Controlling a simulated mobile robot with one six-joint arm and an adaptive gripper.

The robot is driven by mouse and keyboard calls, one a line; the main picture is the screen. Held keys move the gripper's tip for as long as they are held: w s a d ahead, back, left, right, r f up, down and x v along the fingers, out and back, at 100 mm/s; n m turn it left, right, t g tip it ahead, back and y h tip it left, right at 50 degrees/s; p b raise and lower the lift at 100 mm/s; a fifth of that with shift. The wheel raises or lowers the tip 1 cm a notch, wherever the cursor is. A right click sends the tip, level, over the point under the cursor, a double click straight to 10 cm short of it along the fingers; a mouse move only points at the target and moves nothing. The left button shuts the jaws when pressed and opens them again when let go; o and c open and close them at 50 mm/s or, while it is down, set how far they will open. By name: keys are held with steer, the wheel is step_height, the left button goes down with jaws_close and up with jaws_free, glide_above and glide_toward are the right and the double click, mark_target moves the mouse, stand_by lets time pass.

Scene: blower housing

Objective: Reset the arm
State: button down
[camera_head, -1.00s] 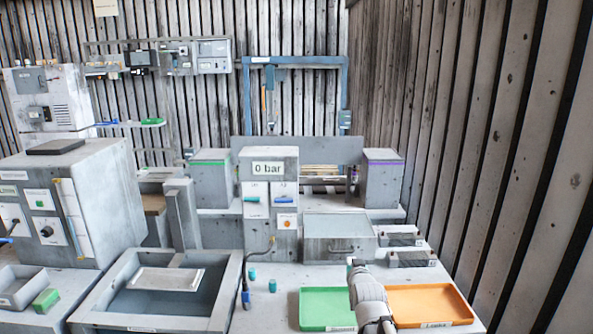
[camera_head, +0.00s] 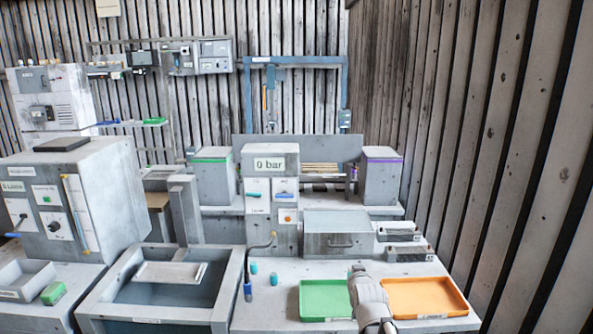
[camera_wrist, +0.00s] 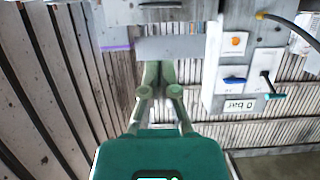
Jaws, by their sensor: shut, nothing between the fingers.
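In the head view my arm reaches up from the bottom edge, between the green tray (camera_head: 327,300) and the orange tray (camera_head: 428,298). Its end hides where the two trays meet. In the wrist view my gripper (camera_wrist: 158,68) is shut and empty, with its fingertips together. The wrist picture is upside down, with the "0 bar" panel (camera_wrist: 240,75) to the right of the fingers. The same "0 bar" panel (camera_head: 270,195) stands upright behind the trays in the head view.
A grey box with a handle (camera_head: 338,236) stands behind the trays. Two small teal cylinders (camera_head: 273,279) stand by the hose. A grey basin (camera_head: 168,290) is at left. A plank wall (camera_head: 480,130) bounds the right side. The bench between basin and green tray is mostly clear.

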steer(key=s+f+g, duration=0.6)
steer(key=s+g, duration=0.1)
steer(key=s, duration=0.3)
steer(key=s+f+g+b, duration=0.1)
steer(key=s+f+g, duration=0.6)
steer(key=s, duration=0.3)
steer(key=shift+s+f, duration=0.3)
steer(key=shift+s, duration=0.1)
stand_by(0.6)
